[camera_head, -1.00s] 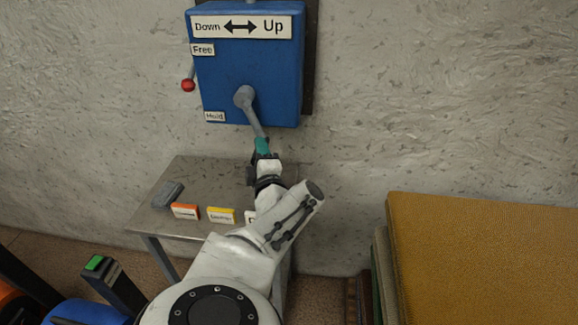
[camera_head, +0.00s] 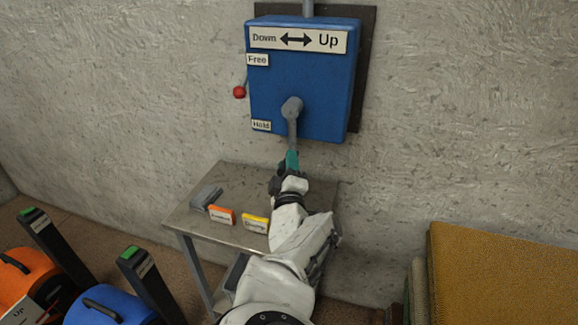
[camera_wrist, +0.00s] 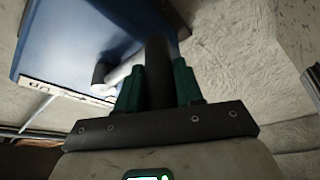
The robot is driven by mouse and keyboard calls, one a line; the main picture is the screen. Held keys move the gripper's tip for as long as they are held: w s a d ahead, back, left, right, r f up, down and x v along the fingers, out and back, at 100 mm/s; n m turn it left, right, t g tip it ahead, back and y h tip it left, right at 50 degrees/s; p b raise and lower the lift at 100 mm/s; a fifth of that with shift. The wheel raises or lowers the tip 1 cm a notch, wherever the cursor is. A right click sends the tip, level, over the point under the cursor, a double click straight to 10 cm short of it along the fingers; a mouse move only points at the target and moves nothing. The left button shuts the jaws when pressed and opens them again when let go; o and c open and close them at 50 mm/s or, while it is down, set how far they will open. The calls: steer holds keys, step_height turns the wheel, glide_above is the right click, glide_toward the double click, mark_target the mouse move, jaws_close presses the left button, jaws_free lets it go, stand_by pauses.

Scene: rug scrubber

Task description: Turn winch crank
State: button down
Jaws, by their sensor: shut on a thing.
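The blue winch box (camera_head: 300,78) is mounted on the wall, with a "Down ↔ Up" sign on its front. Its grey crank (camera_head: 292,122) hangs almost straight down from a round hub on the box. My gripper (camera_head: 291,160) is shut on the lower end of the crank, with green fingertips around it. The wrist view shows the dark crank handle (camera_wrist: 157,70) between the two green fingers (camera_wrist: 158,88), with the lighter crank arm and the winch box (camera_wrist: 75,40) beyond.
A metal table (camera_head: 215,228) stands below the winch with a grey brush-like item (camera_head: 206,196), an orange block (camera_head: 222,215) and a yellow block (camera_head: 255,223). Mustard rugs (camera_head: 505,275) stand at the right. Orange (camera_head: 28,280) and blue (camera_head: 105,305) machines are at the lower left.

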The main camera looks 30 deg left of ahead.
steer(key=shift+s+a+f, duration=0.1)
steer(key=shift+f, duration=0.05)
steer(key=c, duration=0.9)
jaws_free()
steer(key=shift+o, duration=0.5)
steer(key=shift+s+d+p, duration=0.3)
steer(key=shift+s+p, duration=0.05)
steer(key=shift+p, duration=0.05)
steer(key=p+v, duration=0.2)
steer(key=v, duration=0.8)
steer(key=shift+w+f, duration=0.1)
